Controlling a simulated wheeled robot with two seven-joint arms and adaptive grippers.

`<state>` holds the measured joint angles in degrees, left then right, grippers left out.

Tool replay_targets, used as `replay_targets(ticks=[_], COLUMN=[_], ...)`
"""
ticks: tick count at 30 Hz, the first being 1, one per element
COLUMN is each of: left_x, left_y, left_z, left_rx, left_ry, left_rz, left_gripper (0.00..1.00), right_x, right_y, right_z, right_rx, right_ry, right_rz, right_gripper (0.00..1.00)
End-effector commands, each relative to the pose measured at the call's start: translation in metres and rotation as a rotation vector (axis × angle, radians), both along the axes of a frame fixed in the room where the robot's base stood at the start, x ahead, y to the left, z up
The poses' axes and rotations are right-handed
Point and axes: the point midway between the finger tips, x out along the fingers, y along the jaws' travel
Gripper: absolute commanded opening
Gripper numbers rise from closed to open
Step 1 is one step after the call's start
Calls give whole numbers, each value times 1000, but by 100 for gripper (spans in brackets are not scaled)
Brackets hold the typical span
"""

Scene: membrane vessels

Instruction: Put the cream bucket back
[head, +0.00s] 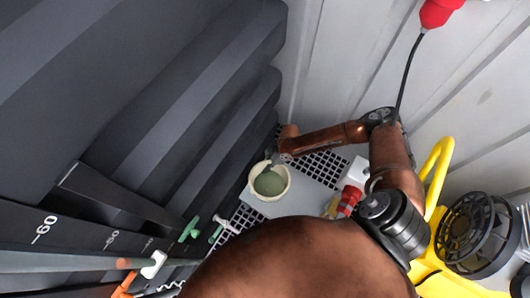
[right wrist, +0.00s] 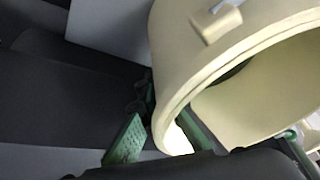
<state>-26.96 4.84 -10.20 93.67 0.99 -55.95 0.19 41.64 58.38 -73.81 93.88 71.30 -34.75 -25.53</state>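The cream bucket (head: 286,184) stands upright on a light grey slab on the floor, with a grey-green interior in the head view. My right gripper (head: 271,160) is at the bucket's far rim. In the right wrist view the bucket (right wrist: 180,75) fills the upper right, its rim and a small block on its wall close to the camera. The green finger pads of the right gripper (right wrist: 160,136) lie on either side of the bucket's wall, one outside and one inside. A gap shows between the outer pad and the wall, so the gripper looks open. My left gripper is not in view.
The light grey slab (head: 311,194) lies on a black grating (head: 323,163). Dark stepped panels (head: 190,110) rise on the left. Green-handled (head: 190,230) and white-handled fittings are at lower left. A yellow frame with a black fan (head: 476,235) stands at right. A pale corrugated wall is behind.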

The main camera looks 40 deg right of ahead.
Motion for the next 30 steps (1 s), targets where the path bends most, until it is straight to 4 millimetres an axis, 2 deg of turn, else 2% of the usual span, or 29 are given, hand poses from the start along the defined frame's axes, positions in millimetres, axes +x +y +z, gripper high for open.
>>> replay_targets(ticks=[12, 13, 20, 30], left_x=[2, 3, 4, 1], left_y=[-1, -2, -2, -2], left_z=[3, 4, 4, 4], left_rx=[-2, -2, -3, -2], left_ry=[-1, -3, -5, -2], left_rz=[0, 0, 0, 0], left_gripper=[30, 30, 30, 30], right_x=[2, 0, 0, 0], right_y=[1, 0, 0, 0], right_z=[0, -1, -1, 0], right_rx=[4, 0, 0, 0], right_ry=[-4, -1, -1, -1], right_rz=[-1, 1, 1, 1], right_gripper=[0, 5, 21, 22])
